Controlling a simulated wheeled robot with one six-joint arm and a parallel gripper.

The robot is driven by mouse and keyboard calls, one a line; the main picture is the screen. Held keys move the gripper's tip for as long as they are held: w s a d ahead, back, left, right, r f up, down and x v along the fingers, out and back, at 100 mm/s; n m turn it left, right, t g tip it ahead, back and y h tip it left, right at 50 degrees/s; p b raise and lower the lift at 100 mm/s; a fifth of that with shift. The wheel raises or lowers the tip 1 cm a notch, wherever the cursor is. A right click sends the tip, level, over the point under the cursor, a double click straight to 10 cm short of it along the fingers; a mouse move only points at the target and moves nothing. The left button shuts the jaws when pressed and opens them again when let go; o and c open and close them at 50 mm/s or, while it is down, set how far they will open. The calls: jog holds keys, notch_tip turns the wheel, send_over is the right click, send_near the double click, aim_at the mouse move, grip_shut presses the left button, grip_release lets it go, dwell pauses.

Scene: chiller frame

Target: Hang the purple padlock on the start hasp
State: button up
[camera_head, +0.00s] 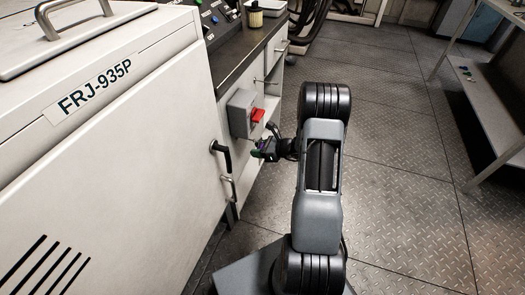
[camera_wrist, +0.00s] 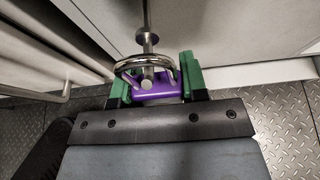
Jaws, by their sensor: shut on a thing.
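My gripper (camera_head: 266,151) is at the front of the cabinet, just below the red switch. In the wrist view its green fingers (camera_wrist: 157,82) are shut on the purple padlock (camera_wrist: 178,91), one on each side of the body. The padlock's metal shackle (camera_wrist: 126,64) curves up and away from the body. A metal peg (camera_wrist: 147,38) with a collar comes from the panel, and its round end overlaps the shackle's loop. I cannot tell whether the peg passes through the loop. In the head view the padlock is tiny and mostly hidden, and the peg is not clear.
A grey switch box (camera_head: 240,114) with a red handle (camera_head: 257,115) is on the cabinet front. A black door handle (camera_head: 221,154) projects from the white cabinet (camera_head: 130,175) to the left. A metal shelf (camera_head: 488,100) stands far right. The floor between is clear.

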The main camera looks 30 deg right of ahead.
jog(key=shift+b+x, duration=0.55)
jog(key=shift+x, duration=0.5)
jog(key=shift+f, duration=0.15)
jog(key=o, duration=1.1)
